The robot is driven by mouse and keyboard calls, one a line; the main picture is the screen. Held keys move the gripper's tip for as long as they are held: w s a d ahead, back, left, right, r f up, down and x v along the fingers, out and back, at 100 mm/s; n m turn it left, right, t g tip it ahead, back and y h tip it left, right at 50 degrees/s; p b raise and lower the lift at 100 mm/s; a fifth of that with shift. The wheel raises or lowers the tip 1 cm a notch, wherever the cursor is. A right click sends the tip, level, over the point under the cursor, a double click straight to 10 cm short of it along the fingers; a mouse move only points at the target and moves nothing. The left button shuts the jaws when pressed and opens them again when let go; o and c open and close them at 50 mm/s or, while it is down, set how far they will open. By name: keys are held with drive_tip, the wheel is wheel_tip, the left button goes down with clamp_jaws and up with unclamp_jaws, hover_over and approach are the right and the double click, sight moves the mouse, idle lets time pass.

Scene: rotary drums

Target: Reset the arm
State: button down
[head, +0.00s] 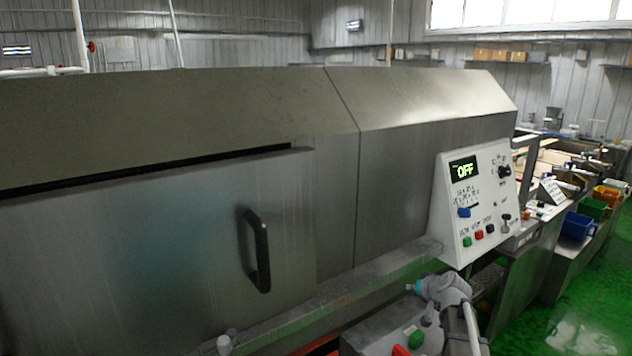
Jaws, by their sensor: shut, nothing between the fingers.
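Part of my grey arm, with a rounded joint and a teal cap, shows at the bottom right in the head view, in front of the machine and below its control panel. A pale tube-like link runs down from it to the lower picture edge. My gripper cannot be made out in this view, and the rest of the arm is cut off by the frame.
A large steel drum machine (180,240) fills the left and middle, its door with a black handle (256,250). Its control panel (472,205) reads OFF and has coloured buttons. A bench with blue (577,226) and other bins stands right. Green floor (590,300) is open there.

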drive_tip(key=s+a+f+g+h, duration=0.1)
drive_tip(key=s+a+f+g, duration=0.25)
drive_tip(key=s, duration=0.45)
drive_tip(key=s+a+f+g+h, duration=0.25)
drive_tip(key=s+a, duration=0.25)
drive_tip(key=s, duration=0.3)
drive_tip(key=s+a+f+g, duration=0.2)
drive_tip(key=s+a+g, duration=0.15)
drive_tip(key=s, duration=0.45)
wheel_tip(320, 180, down, 12)
drive_tip(key=s+b, duration=0.2)
drive_tip(key=b, duration=1)
drive_tip(key=shift+s+n, duration=0.15)
drive_tip(key=shift+n, duration=0.25)
drive_tip(key=shift+a+g, duration=0.1)
drive_tip(key=shift+g, duration=0.15)
